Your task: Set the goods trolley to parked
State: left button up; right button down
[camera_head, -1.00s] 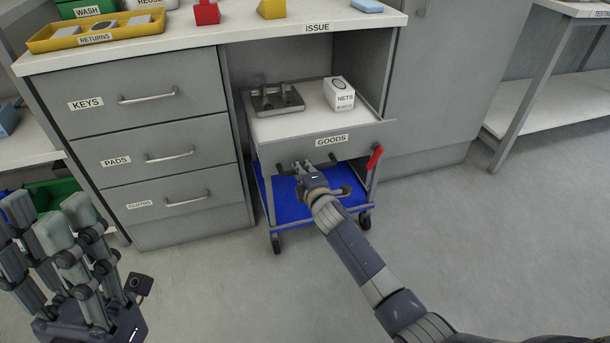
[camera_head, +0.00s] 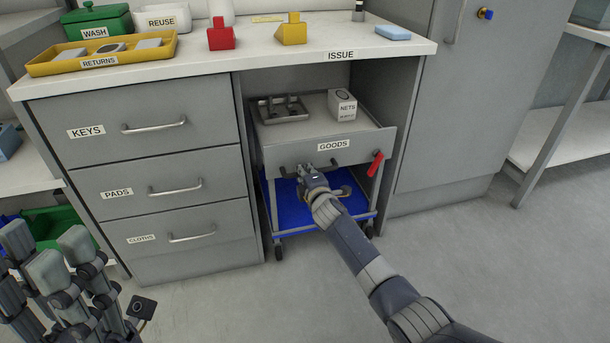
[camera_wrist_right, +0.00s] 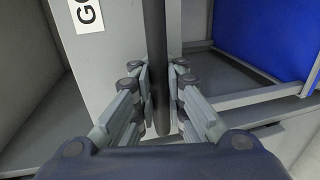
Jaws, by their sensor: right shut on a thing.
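The goods trolley (camera_head: 284,147) is a grey cart labelled GOODS, with a blue lower shelf (camera_head: 293,212) and small black wheels. My right gripper (camera_head: 310,172) is at the dark bar handle below the GOODS label. In the right wrist view the fingers (camera_wrist_right: 163,95) are closed around the dark bar (camera_wrist_right: 154,45). My left gripper (camera_head: 50,270) is empty at the lower left, fingers spread.
The trolley top holds a metal tray (camera_head: 270,117) and a white NETS box (camera_head: 342,105). A drawer unit (camera_head: 150,140) stands left of the bay, a grey cabinet (camera_head: 450,110) right of it. The floor in front is clear.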

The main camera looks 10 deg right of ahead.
jog(key=shift+r, duration=0.1)
jog(key=c, duration=1.6)
grip_release()
jog(key=shift+c, duration=0.2)
jog(key=shift+s, duration=0.1)
jog(key=shift+s+d, duration=0.1)
jog(key=shift+s, duration=0.3)
jog(key=v, duration=1.1)
